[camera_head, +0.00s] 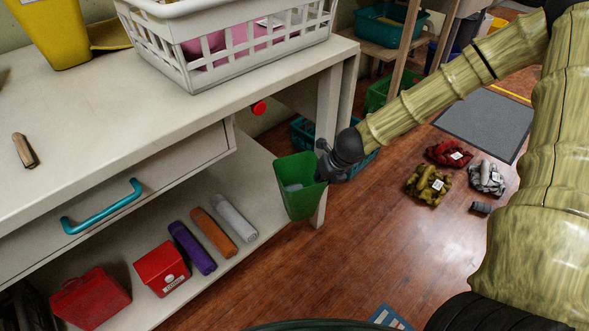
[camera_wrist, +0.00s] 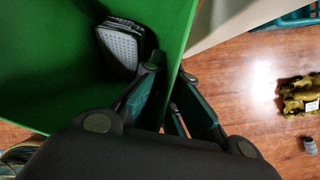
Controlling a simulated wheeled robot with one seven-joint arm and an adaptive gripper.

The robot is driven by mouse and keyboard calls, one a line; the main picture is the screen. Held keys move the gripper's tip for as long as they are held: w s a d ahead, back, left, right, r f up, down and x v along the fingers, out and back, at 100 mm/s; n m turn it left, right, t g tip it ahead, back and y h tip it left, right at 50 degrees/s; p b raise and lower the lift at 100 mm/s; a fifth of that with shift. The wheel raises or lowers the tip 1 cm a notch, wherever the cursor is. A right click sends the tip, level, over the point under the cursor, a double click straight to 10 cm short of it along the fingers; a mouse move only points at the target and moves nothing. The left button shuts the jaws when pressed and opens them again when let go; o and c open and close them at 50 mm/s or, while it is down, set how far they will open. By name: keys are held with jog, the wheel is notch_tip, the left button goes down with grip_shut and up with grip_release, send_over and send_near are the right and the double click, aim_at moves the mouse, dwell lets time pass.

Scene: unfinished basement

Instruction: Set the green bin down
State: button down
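The green bin (camera_head: 297,190) hangs in my gripper (camera_head: 326,165), in front of the workbench's right end and above the wood floor. In the wrist view the bin's green wall (camera_wrist: 172,50) runs between my gripper's fingers (camera_wrist: 170,100), one inside and one outside. My gripper appears shut on this wall. A grey dotted object (camera_wrist: 120,45) lies inside the bin. The bin's far side and underside are hidden.
The workbench (camera_head: 300,68) carries a white basket (camera_head: 190,62). Its lower shelf (camera_head: 262,190) holds rolls and red boxes. Bundles, including an olive one (camera_head: 428,184), lie on the floor at right. Wood floor (camera_head: 350,260) is clear below.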

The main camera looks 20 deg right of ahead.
aim_at(302, 156)
jog(key=w+a, duration=0.1)
jog(key=w, duration=0.2)
jog(key=w+a+b, duration=0.1)
jog(key=w, duration=0.3)
jog(key=w+a, duration=0.1)
jog(key=w, duration=0.3)
jog(key=shift+w+a+b, duration=0.15)
jog(key=shift+a+b, duration=0.05)
jog(key=shift+b, duration=0.1)
jog(key=shift+f+b, duration=1.25)
jog(key=shift+f, duration=0.6)
jog(key=c, duration=2.1)
grip_release()
jog(key=o, duration=0.5)
jog(key=shift+c, duration=0.2)
jog(key=p+v, duration=0.4)
jog(key=v, duration=0.6)
jog(key=shift+r+p, duration=0.4)
jog(key=shift+r, duration=0.05)
jog(key=shift+s+d+r, duration=0.1)
jog(key=shift+s+r, duration=0.25)
jog(key=shift+r, duration=0.3)
